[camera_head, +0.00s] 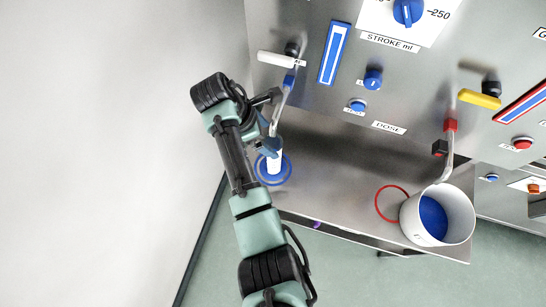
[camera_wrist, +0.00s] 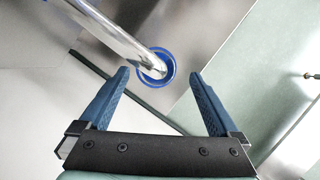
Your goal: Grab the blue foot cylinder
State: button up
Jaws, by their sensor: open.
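The narrow pale cylinder (camera_head: 275,164) stands on a blue ring or foot (camera_head: 287,171) on the steel shelf, below the left metal spout (camera_head: 281,103). In the wrist view the blue ring (camera_wrist: 169,71) shows just beyond my fingertips, with a shiny tube (camera_wrist: 118,36) running to it from upper left; I cannot tell how much of that tube is spout or cylinder. My gripper (camera_wrist: 159,76) is open, its two blue fingers spread either side of the ring with nothing between them. In the head view my gripper (camera_head: 266,147) is beside the cylinder's upper part and partly hides it.
A white cup (camera_head: 457,214) with blue inside stands at the right under another spout (camera_head: 448,158), beside a red ring (camera_head: 380,203). The steel panel with knobs and levers rises behind. The shelf between is clear. The shelf's front edge (camera_head: 345,233) is near.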

aim_at(271, 143)
jog(key=f, duration=0.3)
jog(key=shift+w+d+f+p, duration=0.2)
jog(key=shift+d+f+p, duration=0.1)
jog(key=shift+f, duration=0.1)
jog(key=shift+w+d+f, duration=0.1)
jog(key=shift+d+f, duration=0.1)
jog(key=shift+f, duration=0.4)
jog(key=shift+c, duration=0.3)
grip_shut()
